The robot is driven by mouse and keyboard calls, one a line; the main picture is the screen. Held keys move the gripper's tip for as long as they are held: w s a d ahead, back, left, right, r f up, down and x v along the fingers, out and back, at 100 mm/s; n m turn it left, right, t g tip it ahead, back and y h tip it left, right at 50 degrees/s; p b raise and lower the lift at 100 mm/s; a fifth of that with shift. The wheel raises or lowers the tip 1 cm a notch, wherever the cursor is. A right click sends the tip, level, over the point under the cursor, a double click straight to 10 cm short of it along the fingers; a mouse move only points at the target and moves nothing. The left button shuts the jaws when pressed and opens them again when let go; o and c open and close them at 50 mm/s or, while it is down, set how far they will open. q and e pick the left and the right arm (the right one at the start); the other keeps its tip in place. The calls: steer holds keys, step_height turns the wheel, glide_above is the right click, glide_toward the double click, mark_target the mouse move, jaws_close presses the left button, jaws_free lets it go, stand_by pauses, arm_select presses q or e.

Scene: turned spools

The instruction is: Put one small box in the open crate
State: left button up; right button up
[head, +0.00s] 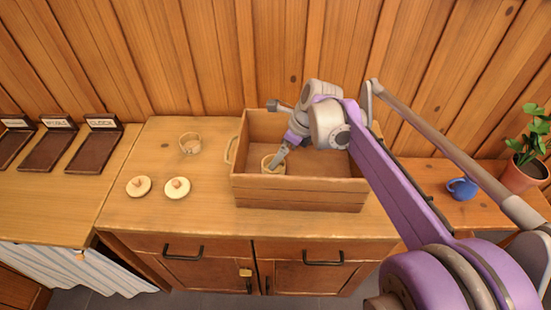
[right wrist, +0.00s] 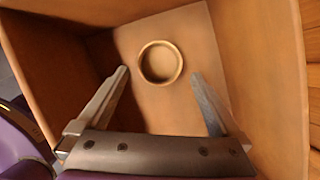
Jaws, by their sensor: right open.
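The open wooden crate (head: 300,194) stands on the counter, and its inside fills much of the right wrist view (right wrist: 150,14). A small round open-topped box (head: 267,164) sits upright on the crate floor, and its ring-like rim shows in the right wrist view (right wrist: 160,45). My right gripper (head: 277,163) reaches down into the crate. Its fingers (right wrist: 160,74) are open on either side of the box in the picture, with gaps to it. My left gripper is not in view.
Two round knobbed lids (head: 138,187) (head: 177,188) lie on the counter left of the crate. Dark labelled trays (head: 94,150) stand at the far left. A blue mug (head: 462,189) and a potted plant (head: 525,173) stand at the right. The counter's left front is clear.

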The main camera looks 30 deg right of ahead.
steer(key=shift+v, duration=2.75)
